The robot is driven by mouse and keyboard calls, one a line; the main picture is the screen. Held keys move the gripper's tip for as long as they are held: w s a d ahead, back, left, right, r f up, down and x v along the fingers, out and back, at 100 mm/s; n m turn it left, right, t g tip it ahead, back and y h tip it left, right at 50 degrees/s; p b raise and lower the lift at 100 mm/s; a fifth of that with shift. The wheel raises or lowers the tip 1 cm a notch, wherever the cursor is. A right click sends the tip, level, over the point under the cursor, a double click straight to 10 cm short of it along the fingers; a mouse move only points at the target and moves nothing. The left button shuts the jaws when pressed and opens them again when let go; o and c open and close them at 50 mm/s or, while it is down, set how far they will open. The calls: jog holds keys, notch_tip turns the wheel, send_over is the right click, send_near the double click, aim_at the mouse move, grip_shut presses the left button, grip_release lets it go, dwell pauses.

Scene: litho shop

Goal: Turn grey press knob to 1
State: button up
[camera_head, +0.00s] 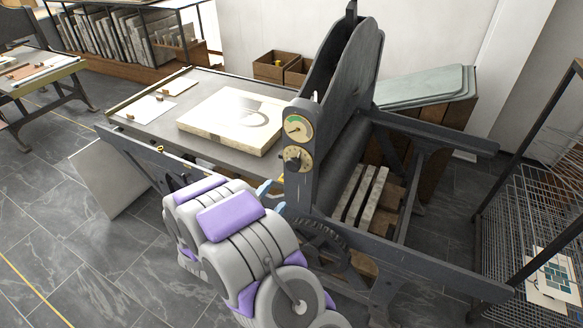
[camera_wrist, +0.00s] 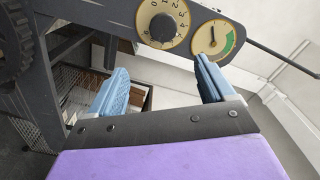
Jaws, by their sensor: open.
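The grey press knob (camera_head: 293,157) is a dark round knob on a cream dial plate, on the upright side of the press (camera_head: 335,120), below a gauge. In the wrist view the knob (camera_wrist: 163,27) is near the top edge, with black numerals around it; I cannot tell for sure which numeral it points to. My gripper (camera_wrist: 163,82) has two light-blue fingers spread wide apart with nothing between them. The knob appears just beyond the gap between them, not gripped. In the head view my gripper (camera_head: 270,193) is below and left of the knob, partly hidden by my arm.
A round gauge (camera_head: 298,127) with a green arc is beside the knob. The press bed (camera_head: 150,128) bears a pale stone (camera_head: 205,128) and papers. The press frame and a gear (camera_wrist: 12,40) are close to my gripper. A wire rack (camera_head: 510,230) stands at right.

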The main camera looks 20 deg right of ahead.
aim_at(292, 167)
jog(key=b+x, duration=0.1)
jog(key=x, duration=1.2)
jog(key=shift+w+d+f, duration=0.15)
jog(key=shift+w, duration=0.3)
jog(key=shift+w+r, duration=0.2)
jog(key=shift+w, duration=0.65)
jog(key=shift+d, duration=0.9)
jog(key=shift+c, duration=0.2)
jog(key=shift+a, duration=0.45)
jog(key=c, duration=1)
